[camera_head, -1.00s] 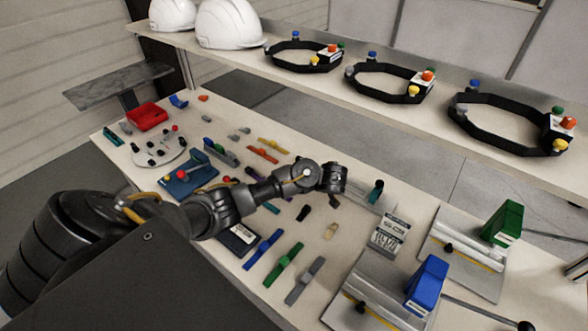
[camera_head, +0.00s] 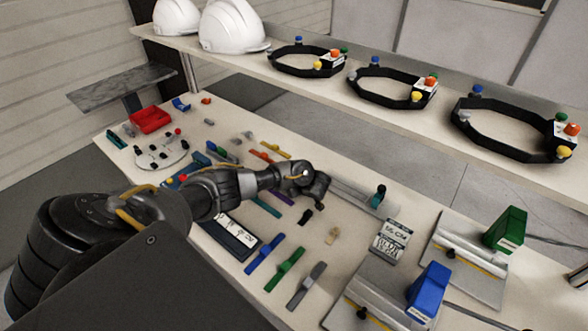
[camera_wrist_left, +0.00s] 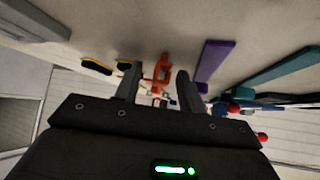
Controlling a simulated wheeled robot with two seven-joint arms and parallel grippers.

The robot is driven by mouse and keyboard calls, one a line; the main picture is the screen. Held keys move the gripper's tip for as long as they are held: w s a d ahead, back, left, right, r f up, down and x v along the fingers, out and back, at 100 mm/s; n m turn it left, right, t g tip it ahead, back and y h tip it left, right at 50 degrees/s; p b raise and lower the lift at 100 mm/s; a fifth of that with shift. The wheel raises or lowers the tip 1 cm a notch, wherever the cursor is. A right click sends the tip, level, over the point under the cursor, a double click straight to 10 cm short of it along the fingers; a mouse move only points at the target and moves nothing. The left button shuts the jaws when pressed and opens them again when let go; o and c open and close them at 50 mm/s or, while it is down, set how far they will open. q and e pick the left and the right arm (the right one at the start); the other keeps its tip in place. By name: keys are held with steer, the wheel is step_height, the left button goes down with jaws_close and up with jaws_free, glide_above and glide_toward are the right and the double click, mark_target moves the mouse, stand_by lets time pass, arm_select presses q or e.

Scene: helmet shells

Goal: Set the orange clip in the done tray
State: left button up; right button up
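My left gripper (camera_head: 318,198) is over the middle of the bench in the head view, pointing down; its fingertips are hard to make out there. In the left wrist view the two fingers (camera_wrist_left: 157,82) stand apart. An orange clip-like piece (camera_wrist_left: 163,68) shows between and just past the fingertips, with gaps on both sides, so it looks ungripped. In the head view an orange strip (camera_head: 261,156) lies behind my forearm; I cannot tell if it is the same piece. No tray is readably marked done; a red open tray (camera_head: 150,120) stands at the far left. My right gripper is not visible.
A purple strip (camera_wrist_left: 213,62) and a teal strip (camera_wrist_left: 275,75) lie beside the orange piece. Blue (camera_head: 265,253), green (camera_head: 285,269) and grey strips (camera_head: 306,286) lie in front. Label blocks (camera_head: 392,240) and fixtures with blue (camera_head: 428,290) and green blocks (camera_head: 505,230) stand right.

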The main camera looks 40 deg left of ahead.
arm_select(q)
jaws_close()
stand_by(0.3)
